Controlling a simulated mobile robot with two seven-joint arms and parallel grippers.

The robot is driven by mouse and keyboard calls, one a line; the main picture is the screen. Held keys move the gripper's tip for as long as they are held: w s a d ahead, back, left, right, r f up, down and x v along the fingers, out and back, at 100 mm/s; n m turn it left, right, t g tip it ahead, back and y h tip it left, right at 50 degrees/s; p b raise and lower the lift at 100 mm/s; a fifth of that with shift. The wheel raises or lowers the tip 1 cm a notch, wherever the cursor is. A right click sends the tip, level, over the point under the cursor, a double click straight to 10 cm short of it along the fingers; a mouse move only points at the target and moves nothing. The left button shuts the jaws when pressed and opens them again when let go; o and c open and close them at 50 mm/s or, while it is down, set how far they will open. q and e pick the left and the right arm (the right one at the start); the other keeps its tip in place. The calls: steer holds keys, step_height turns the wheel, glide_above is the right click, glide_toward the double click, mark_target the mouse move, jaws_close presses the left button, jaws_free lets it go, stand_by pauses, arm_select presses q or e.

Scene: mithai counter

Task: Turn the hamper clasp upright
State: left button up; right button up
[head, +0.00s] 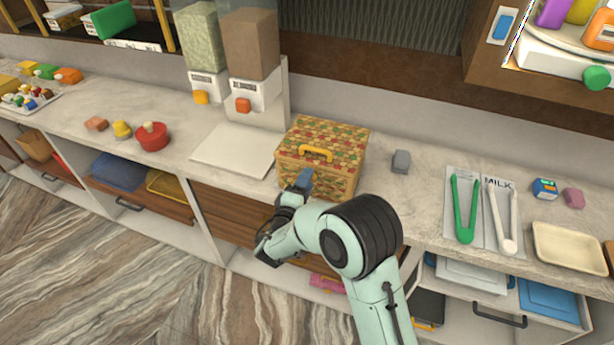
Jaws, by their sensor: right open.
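The hamper (345,140) is a woven box with a red, green and yellow patterned lid and a yellow handle (317,153). It stands shut on the counter. A small blue-grey piece, seemingly the hamper clasp (304,178), shows at the hamper's front, left of its middle. It looks slightly tilted, but its exact angle is hard to tell. My right gripper (292,196) is open right at the hamper's front, close below this piece. Whether it touches the clasp is hidden. My arm covers the hamper's lower front. My left gripper is not in view.
A white board (235,150) lies left of the hamper, below two dispensers (250,45). A small grey block (401,162) stands to its right. Farther right are green tongs (465,208), white tongs (501,215) and a cream tray (569,246). Open drawers lie below the counter edge.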

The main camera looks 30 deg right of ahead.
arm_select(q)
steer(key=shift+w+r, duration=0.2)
arm_select(e)
steer(key=shift+w+d, duration=0.35)
steer(key=shift+d, duration=0.05)
jaws_close()
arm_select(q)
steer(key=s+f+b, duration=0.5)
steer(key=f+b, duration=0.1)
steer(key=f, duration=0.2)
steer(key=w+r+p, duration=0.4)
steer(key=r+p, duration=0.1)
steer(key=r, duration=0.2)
arm_select(e)
steer(key=shift+n, duration=9.1)
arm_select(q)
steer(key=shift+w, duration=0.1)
